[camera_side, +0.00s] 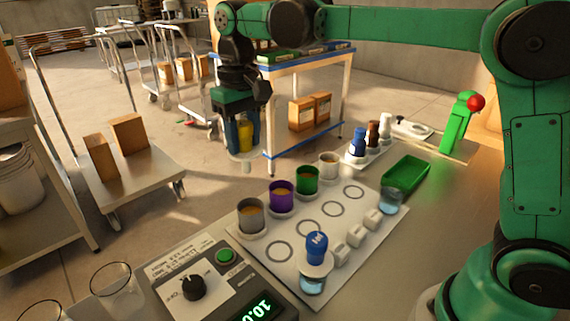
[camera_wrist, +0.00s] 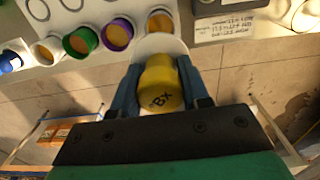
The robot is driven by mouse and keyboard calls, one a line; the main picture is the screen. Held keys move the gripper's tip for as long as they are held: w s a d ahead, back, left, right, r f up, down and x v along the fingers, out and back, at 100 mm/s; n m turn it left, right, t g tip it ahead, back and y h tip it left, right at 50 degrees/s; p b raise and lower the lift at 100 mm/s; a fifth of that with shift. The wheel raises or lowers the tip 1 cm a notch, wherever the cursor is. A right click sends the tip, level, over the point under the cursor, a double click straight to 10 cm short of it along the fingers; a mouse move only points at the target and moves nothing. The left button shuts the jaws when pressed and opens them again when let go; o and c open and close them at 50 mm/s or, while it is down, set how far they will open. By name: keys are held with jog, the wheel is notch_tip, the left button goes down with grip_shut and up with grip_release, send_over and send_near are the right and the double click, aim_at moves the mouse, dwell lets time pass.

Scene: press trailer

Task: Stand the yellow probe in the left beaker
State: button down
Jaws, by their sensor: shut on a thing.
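My gripper (camera_side: 241,138) is shut on the yellow probe (camera_side: 244,134), which hangs upright in the air behind the cup row. Its white collar (camera_side: 243,154) and a short tip show below the jaws. In the wrist view the yellow probe (camera_wrist: 160,88) has dark lettering and sits between the blue fingers of my gripper (camera_wrist: 160,88). Two clear beakers, the nearer cut off (camera_side: 38,312) and the other whole-rimmed (camera_side: 117,287), stand at the lower left. Small vessels with blue liquid stand at the mat's front (camera_side: 313,287) and right (camera_side: 391,203); a blue probe (camera_side: 317,246) stands over the front one.
Grey (camera_side: 250,216), purple (camera_side: 281,197), green (camera_side: 307,181) and white (camera_side: 328,165) cups line the mat's far edge. A meter with a knob (camera_side: 193,287) lies left of the mat. Several capped items (camera_side: 357,142) stand in a rack behind the green tray (camera_side: 405,175).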

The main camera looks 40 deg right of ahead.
notch_tip(320, 180, up, 8)
jog(key=shift+f, duration=0.1)
jog(key=s+d+f+m, duration=0.2)
jog(key=s+d+f, duration=0.1)
jog(key=d, duration=0.4)
jog(key=s+d+f+m, duration=0.2)
jog(key=d, duration=0.4)
jog(key=s+d+f+m, duration=0.2)
jog(key=s+d+f, duration=0.1)
jog(key=d, duration=0.4)
jog(key=shift+s+d+f+m, duration=0.5)
jog(key=shift+s+d+f, duration=0.25)
jog(key=shift+s+f, duration=0.8)
jog(key=shift+s+d+f+m, duration=0.65)
jog(key=shift+s+f, duration=0.55)
jog(key=shift+f, duration=0.7)
jog(key=shift+s+d+f+m, duration=0.35)
jog(key=shift+s+d+f, duration=0.5)
jog(key=shift+s+f, duration=0.7)
jog(key=shift+w+f, duration=0.1)
jog(key=shift+f, duration=0.65)
jog(key=c, duration=0.7)
grip_release()
jog(key=shift+r, duration=0.1)
